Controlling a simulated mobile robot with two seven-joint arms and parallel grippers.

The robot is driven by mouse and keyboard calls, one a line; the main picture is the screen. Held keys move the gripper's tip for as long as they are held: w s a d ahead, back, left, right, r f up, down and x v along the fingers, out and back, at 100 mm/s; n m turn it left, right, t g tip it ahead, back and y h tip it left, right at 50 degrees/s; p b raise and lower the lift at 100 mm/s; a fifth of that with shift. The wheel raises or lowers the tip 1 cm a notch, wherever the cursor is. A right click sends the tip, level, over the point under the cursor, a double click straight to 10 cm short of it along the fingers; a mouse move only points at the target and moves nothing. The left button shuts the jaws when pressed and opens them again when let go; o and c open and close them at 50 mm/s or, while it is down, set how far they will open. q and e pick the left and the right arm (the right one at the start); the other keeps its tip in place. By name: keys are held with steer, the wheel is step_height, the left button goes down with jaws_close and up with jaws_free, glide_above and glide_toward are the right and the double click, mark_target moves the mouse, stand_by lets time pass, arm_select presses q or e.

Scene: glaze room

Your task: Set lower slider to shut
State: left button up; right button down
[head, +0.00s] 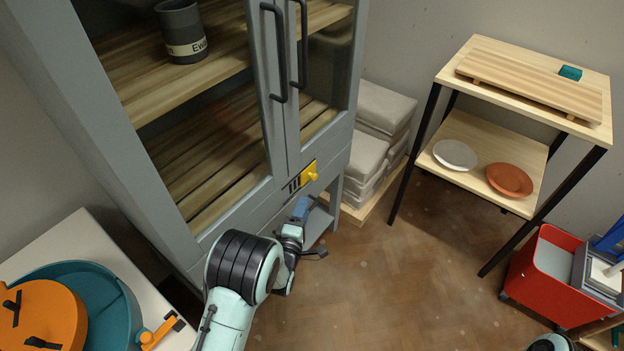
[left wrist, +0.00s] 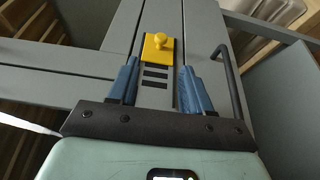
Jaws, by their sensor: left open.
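The lower slider (head: 309,175) is a yellow plate with a round knob, low on the grey cabinet's front below the door handles. In the head view it sits toward the right end of its track, with dark bars (head: 294,185) bare to its left. In the left wrist view the slider (left wrist: 158,46) is just beyond the fingertips, the bars nearer me. My left gripper (head: 301,210) is in front of the cabinet, just below the slider. In the left wrist view its blue fingers (left wrist: 160,72) are apart, with nothing gripped. My right gripper is not seen.
The cabinet has two black bar handles (head: 276,52) and holds a dark mug (head: 182,32). A white table (head: 72,240) with a teal and orange round object stands left. Right are a wooden shelf stand (head: 478,60) and a red cart (head: 540,280). Floor between is clear.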

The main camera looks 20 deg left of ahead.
mark_target(314, 179)
arm_select(q)
steer(key=w+b, duration=0.2)
steer(key=w, duration=1)
steer(key=shift+a, duration=0.2)
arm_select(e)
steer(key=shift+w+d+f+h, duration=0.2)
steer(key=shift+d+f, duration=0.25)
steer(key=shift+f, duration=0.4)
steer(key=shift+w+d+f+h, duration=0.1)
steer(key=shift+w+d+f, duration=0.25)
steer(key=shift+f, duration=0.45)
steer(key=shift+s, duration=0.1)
arm_select(q)
jaws_close()
steer(key=shift+a+f, duration=0.1)
